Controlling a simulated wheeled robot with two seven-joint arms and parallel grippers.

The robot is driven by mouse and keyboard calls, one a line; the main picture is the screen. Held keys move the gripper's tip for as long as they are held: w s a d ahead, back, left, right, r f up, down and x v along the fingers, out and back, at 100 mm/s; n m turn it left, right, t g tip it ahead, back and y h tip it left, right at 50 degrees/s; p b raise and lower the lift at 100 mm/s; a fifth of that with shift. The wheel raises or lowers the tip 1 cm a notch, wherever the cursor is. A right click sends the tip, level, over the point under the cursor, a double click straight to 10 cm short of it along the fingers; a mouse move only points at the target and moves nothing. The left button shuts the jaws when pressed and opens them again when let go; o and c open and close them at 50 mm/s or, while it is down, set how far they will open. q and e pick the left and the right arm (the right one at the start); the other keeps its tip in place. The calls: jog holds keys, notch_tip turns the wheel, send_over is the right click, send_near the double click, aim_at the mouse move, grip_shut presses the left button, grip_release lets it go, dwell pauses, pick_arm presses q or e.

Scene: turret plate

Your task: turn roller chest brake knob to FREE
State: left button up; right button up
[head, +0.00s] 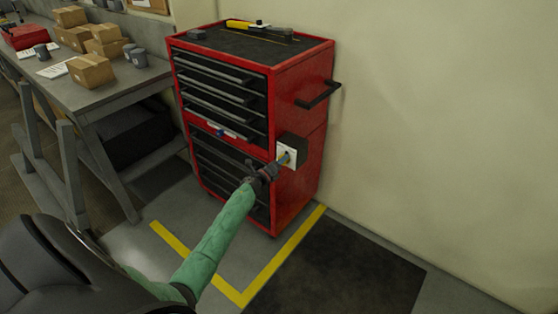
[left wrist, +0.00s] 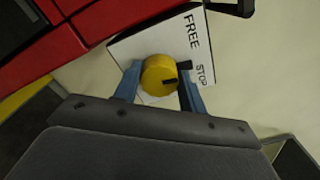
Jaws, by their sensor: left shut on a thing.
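The red roller chest (head: 300,110) stands against the wall with black drawer fronts. A white brake plate (head: 287,156) sits on a dark box at its side. In the left wrist view the plate (left wrist: 140,42) carries the words FREE and STOP. The yellow brake knob (left wrist: 158,76) has dark marks on its face; a dark block on the plate lies near STOP. My left gripper (left wrist: 157,88) has its blue fingers on either side of the knob and is shut on it. In the head view my left gripper (head: 283,160) reaches the plate and hides the knob. My right gripper is not in view.
A black side handle (head: 318,95) sticks out above the plate. Tools lie on the chest top (head: 240,42). A workbench (head: 100,90) with cartons stands at the left. Yellow floor tape (head: 270,268) and a dark mat (head: 345,275) lie in front; that floor is clear.

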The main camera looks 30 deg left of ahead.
pick_arm(q)
jog(key=shift+n+p, duration=0.95)
jog(key=shift+n, duration=4.25)
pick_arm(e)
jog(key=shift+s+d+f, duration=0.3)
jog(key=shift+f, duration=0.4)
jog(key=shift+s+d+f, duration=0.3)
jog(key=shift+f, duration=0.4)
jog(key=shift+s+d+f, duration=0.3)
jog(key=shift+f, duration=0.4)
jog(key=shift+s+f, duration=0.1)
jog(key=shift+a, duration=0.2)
pick_arm(q)
jog(key=o, duration=1)
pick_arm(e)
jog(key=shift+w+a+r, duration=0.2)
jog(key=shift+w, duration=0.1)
